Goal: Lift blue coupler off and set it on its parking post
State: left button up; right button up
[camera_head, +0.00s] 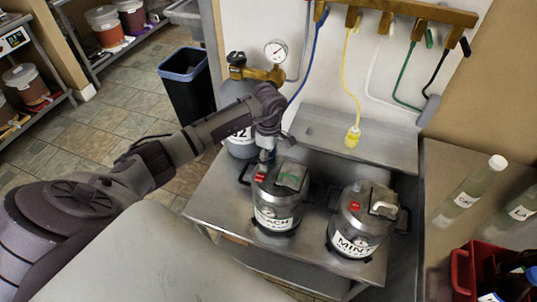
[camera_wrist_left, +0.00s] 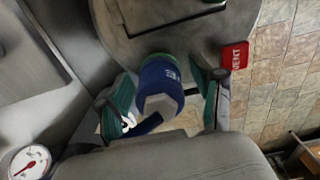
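The blue coupler (camera_wrist_left: 158,88) is on a fitting at the edge of the left keg's lid in the left wrist view. The left keg (camera_head: 277,207), labelled "…EACH", stands upright on the steel bench; its red tag (camera_wrist_left: 236,55) also shows close up. My left gripper (camera_head: 266,150) points down over the keg's back left edge. Its fingers stand on either side of the coupler, with visible gaps, so it looks open. In the head view, the gripper and arm hide most of the coupler. I cannot make out the blue parking post. My right gripper is not in view.
A second keg (camera_head: 361,225), labelled "MINT", stands to the right. A yellow coupler (camera_head: 352,138) is at the back steel shelf (camera_head: 320,128). Hoses hang from the wooden rail (camera_head: 400,10). A gas cylinder (camera_head: 240,145) with a gauge stands behind the arm; bottles and a red crate are right.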

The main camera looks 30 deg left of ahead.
pick_arm(q)
jog(key=c, duration=1)
jog(key=shift+c, duration=0.2)
jog(key=shift+r, duration=0.1)
jog(key=shift+r+b, duration=0.3)
jog(key=shift+r, duration=0.1)
notch_tip(320, 180, up, 2)
jog(key=shift+w+a+r+b, duration=0.1)
jog(key=shift+r+b, duration=0.1)
jog(key=shift+b, duration=0.45)
jog(key=w+d+r+b, duration=0.2)
jog(key=d+r+b, duration=0.2)
jog(key=d+r, duration=0.3)
jog(key=shift+d+r, duration=0.35)
jog(key=shift+d, duration=1.95)
